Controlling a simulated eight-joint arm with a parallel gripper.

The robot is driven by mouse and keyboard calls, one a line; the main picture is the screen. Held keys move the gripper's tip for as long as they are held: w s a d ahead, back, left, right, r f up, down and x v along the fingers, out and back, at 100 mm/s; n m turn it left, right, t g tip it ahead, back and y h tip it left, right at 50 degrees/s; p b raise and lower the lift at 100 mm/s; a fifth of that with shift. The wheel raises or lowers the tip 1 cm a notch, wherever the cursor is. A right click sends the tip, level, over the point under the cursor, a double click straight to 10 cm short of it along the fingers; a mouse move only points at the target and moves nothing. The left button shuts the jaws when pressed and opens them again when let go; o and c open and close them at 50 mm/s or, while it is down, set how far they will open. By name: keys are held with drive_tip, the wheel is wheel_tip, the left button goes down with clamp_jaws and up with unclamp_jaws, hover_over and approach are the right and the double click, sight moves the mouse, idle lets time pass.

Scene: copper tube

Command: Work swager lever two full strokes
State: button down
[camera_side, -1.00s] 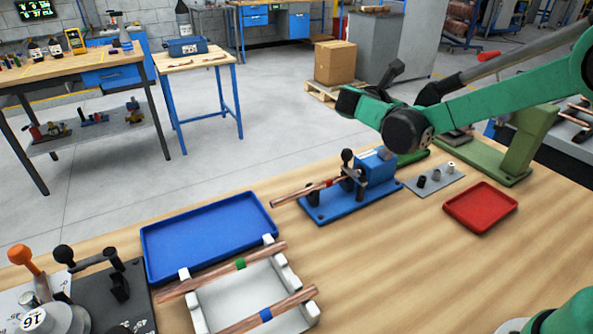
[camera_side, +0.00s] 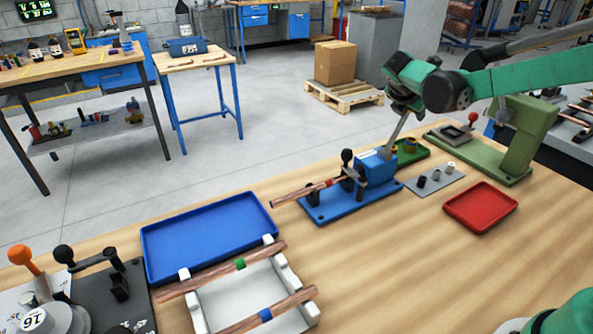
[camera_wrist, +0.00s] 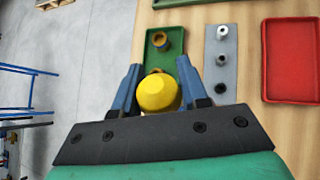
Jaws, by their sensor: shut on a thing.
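The swager (camera_side: 375,168) is a blue block on a blue base plate, seen in the side view on the wooden bench. Its grey lever (camera_side: 398,132) rises from the block, tilted up and to the right. My gripper (camera_side: 406,106) is at the lever's top end. In the wrist view my gripper (camera_wrist: 158,88) is shut on the lever's yellow knob (camera_wrist: 157,93), with a blue finger on each side. A copper tube (camera_side: 296,193) with a red band sits in the clamp at the swager's left. The lever's shaft is hidden behind the knob in the wrist view.
A green tray (camera_side: 412,153) with small brass-coloured parts lies behind the swager. A grey plate (camera_side: 434,180) with fittings and a red tray (camera_side: 481,207) are to the right. A blue tray (camera_side: 208,235) and a white rack (camera_side: 257,300) with two copper tubes are front left.

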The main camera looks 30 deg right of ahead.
drive_tip(key=shift+s, duration=0.1)
drive_tip(key=shift+c, duration=2.4)
unclamp_jaws()
drive_tip(key=shift+v, duration=2.75)
